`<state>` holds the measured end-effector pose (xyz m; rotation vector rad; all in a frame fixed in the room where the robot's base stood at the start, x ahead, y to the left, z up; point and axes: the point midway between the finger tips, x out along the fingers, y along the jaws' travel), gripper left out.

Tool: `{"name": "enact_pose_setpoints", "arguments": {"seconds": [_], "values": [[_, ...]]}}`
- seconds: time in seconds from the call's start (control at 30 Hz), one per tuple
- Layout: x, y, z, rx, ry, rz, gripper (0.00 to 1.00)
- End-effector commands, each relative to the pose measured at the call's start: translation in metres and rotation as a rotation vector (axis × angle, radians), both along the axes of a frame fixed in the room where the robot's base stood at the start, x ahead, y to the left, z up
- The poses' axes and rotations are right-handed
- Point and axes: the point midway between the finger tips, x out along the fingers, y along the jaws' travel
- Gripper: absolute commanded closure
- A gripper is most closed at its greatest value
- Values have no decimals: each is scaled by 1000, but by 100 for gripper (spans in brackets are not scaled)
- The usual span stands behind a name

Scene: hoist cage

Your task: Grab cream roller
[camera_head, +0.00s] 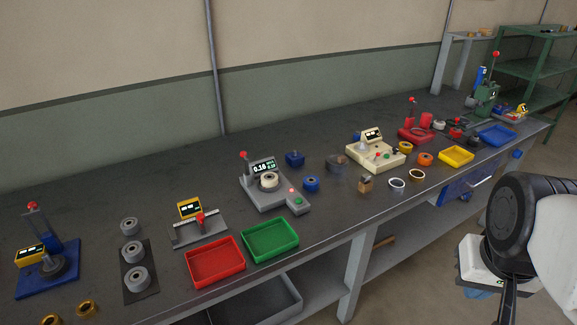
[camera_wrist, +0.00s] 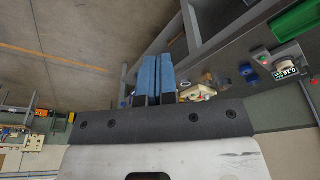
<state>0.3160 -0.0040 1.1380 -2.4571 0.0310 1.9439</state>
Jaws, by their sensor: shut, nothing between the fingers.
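A cream roller (camera_head: 269,181) sits on the grey gauge (camera_head: 262,195) with a lit display, near the middle of the bench. A pale roller also shows on that gauge at the right edge of the wrist view (camera_wrist: 279,66). A second whitish roller (camera_head: 439,125) stands farther back beside a red fixture. My gripper's blue fingers (camera_wrist: 158,75) are together and empty in the wrist view.
A red tray (camera_head: 215,262) and a green tray (camera_head: 270,240) lie in front of the gauge. A cream device (camera_head: 375,152) stands farther right. Grey rollers (camera_head: 137,278) stand at left.

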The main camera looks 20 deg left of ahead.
Motion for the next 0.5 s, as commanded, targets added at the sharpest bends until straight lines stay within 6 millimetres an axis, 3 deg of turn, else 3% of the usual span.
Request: {"name": "enact_pose_setpoints", "arguments": {"seconds": [0.33, 0.5], "values": [[0, 0, 0, 0, 0, 0, 100], [0, 0, 0, 0, 0, 0, 74]]}}
